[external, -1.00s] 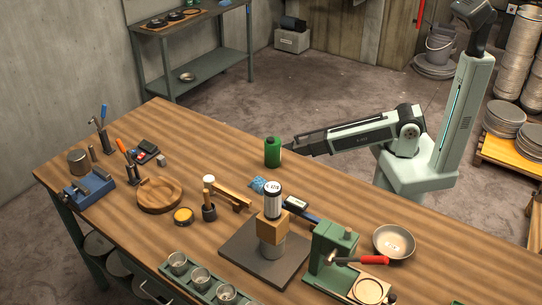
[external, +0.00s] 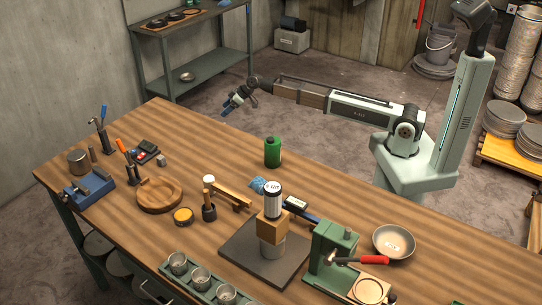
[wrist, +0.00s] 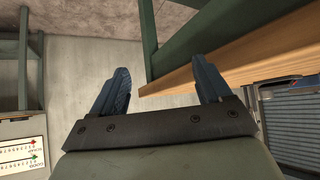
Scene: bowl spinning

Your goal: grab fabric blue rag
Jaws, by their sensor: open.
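The blue rag (external: 257,184) lies crumpled on the wooden workbench (external: 130,128), behind a white-labelled cylinder and partly hidden by it. A green bottle (external: 272,152) stands just behind the rag. My gripper (external: 229,107) is raised in the air beyond the bench's back edge, up and left of the rag and well apart from it. In the wrist view my gripper (wrist: 162,88) shows two blue fingers spread apart with nothing between them. The rag does not show in the wrist view.
The white-labelled cylinder (external: 272,203) stands on a wooden block (external: 271,229) in front of the rag. A metal bowl (external: 394,242) sits at the right. The bench's back left is fairly clear.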

